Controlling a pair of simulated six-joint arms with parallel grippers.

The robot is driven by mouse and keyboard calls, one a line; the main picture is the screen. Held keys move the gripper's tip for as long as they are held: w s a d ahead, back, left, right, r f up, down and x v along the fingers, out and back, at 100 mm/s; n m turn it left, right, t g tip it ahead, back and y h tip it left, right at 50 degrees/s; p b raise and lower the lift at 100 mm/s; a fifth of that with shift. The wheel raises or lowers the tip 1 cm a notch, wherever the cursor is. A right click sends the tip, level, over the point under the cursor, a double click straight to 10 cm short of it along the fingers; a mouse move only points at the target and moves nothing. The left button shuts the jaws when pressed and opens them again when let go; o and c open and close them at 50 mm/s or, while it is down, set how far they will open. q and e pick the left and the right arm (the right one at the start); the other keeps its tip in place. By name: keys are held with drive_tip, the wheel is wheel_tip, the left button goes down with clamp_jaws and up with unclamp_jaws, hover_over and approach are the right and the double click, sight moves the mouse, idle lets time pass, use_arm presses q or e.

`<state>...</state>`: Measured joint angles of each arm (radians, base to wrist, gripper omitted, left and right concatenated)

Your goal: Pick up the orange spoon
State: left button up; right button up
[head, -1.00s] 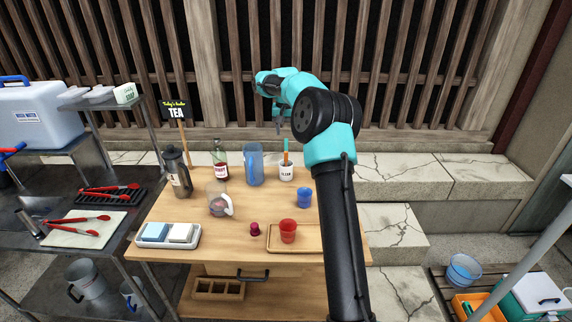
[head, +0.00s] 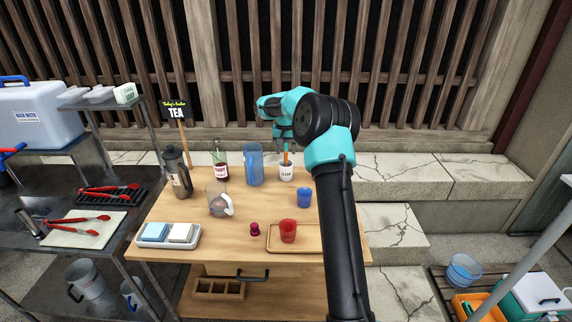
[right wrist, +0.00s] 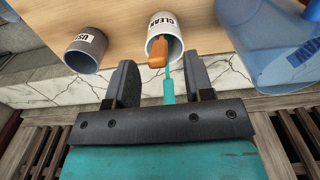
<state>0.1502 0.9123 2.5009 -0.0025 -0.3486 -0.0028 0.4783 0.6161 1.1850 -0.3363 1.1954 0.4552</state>
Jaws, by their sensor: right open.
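The orange spoon (right wrist: 157,53) stands in the white cup marked CLEAN (right wrist: 170,24), with its handle end toward my right wrist camera. A teal spoon (right wrist: 169,86) is in the same cup, close beside it. My right gripper (right wrist: 158,64) is open, and both handles appear between its fingers in the right wrist view; I see no contact. In the head view the white cup (head: 286,174) is at the table's back, with the orange handle (head: 286,158) just below my right gripper (head: 284,146). The spoons' lower ends are hidden in the cup. My left gripper is not in view.
A grey cup marked USED (right wrist: 87,51) stands beside the white cup. A blue pitcher (head: 254,164) and a dark bottle (head: 220,162) stand left of it. A blue cup (head: 305,197) and a red cup (head: 288,231) on a wooden tray (head: 262,246) are nearer.

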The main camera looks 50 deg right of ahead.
sight(286, 157)
drive_tip(key=shift+f, duration=2)
drive_tip(key=shift+c, duration=0.3)
clamp_jaws()
